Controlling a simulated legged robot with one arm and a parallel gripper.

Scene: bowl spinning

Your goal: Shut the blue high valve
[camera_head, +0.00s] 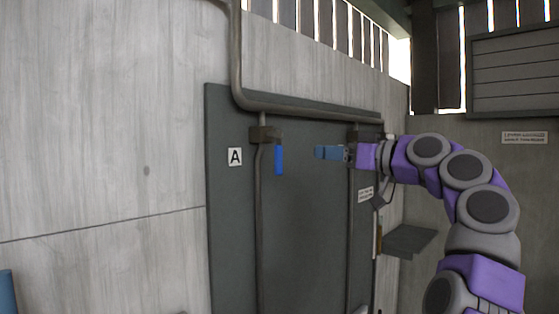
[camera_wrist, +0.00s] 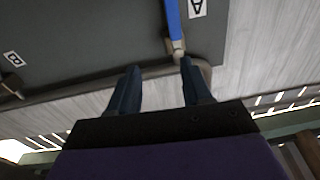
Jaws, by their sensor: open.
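The blue valve handle (camera_head: 278,161) hangs straight down beside the valve body (camera_head: 263,134) on a vertical pipe, right of the "A" label (camera_head: 235,157). My gripper (camera_head: 318,152) is to the right of the handle at about its height, apart from it in the picture. In the wrist view the handle (camera_wrist: 173,18) shows at the top, ahead of my gripper (camera_wrist: 159,67), nearer the right finger. The fingers are apart with nothing between them. The wrist view appears upside down, with the "A" label (camera_wrist: 196,8) beside the handle.
A dark panel (camera_head: 305,215) backs the pipes. A thick grey pipe (camera_head: 300,109) runs above the handle. A second valve (camera_head: 357,134) is partly hidden by my gripper. A "B" label (camera_wrist: 13,58) shows in the wrist view. A grey shelf (camera_head: 406,240) juts out lower right.

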